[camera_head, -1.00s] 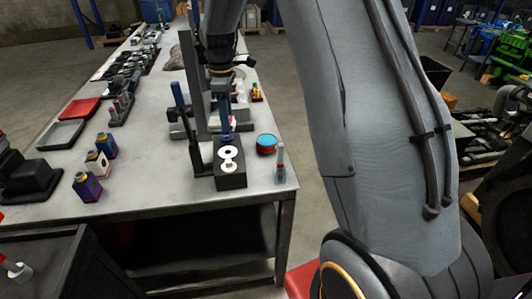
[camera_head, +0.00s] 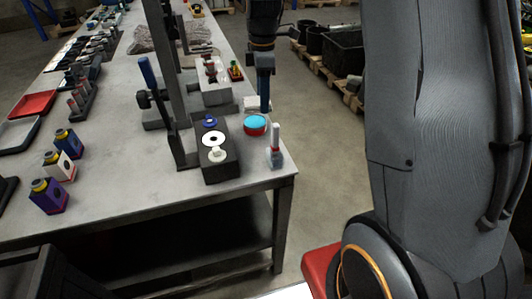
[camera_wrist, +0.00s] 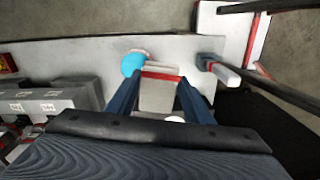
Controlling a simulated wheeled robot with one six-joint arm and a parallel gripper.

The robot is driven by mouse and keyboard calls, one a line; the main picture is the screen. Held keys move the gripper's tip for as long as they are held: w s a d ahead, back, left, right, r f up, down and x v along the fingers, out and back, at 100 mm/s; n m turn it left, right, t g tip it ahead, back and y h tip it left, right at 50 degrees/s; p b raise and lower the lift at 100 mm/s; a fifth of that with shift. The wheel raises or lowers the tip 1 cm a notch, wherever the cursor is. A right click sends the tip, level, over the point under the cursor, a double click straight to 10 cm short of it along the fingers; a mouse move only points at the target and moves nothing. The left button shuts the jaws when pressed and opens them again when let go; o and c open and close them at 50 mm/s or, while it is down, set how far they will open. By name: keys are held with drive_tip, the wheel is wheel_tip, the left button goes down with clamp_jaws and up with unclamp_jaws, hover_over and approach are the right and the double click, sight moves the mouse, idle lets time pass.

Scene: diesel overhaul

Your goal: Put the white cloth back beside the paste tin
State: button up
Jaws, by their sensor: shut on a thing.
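The white cloth (camera_head: 254,103), a folded pale pad with a red stripe, is between the blue fingers of my gripper (camera_head: 264,108). In the wrist view the cloth (camera_wrist: 158,93) fills the gap between the fingertips (camera_wrist: 162,80), so the gripper is shut on it. The paste tin (camera_head: 255,125), red with a light blue lid, stands on the table near its right edge. The cloth is just behind the tin in the head view. The tin also shows beside the cloth in the wrist view (camera_wrist: 131,64). I cannot tell whether the cloth touches the table.
A black block (camera_head: 218,163) with white and blue rings stands left of the tin. A white-topped upright tool (camera_head: 276,146) stands in front of the tin, near the table corner. A grey fixture (camera_head: 213,85) is behind. The table's (camera_head: 120,190) right edge is close.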

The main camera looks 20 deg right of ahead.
sight(270, 109)
drive_tip(key=shift+n, duration=0.9)
drive_tip(key=s+f+b, duration=0.1)
drive_tip(key=s+d+f+b, duration=0.1)
drive_tip(key=s+b, duration=0.1)
drive_tip(key=shift+f, duration=0.35)
wheel_tip(270, 109, down, 10)
drive_tip(key=shift+s+r+p, duration=0.1)
drive_tip(key=shift+s+p, duration=0.05)
drive_tip(key=shift+p, duration=1)
drive_tip(key=o, duration=0.7)
drive_tip(key=shift+f, duration=0.2)
drive_tip(key=shift+o, duration=0.2)
drive_tip(key=shift+r, duration=0.1)
wheel_tip(270, 109, up, 12)
drive_tip(key=b, duration=0.3)
drive_tip(key=shift+r, duration=0.1)
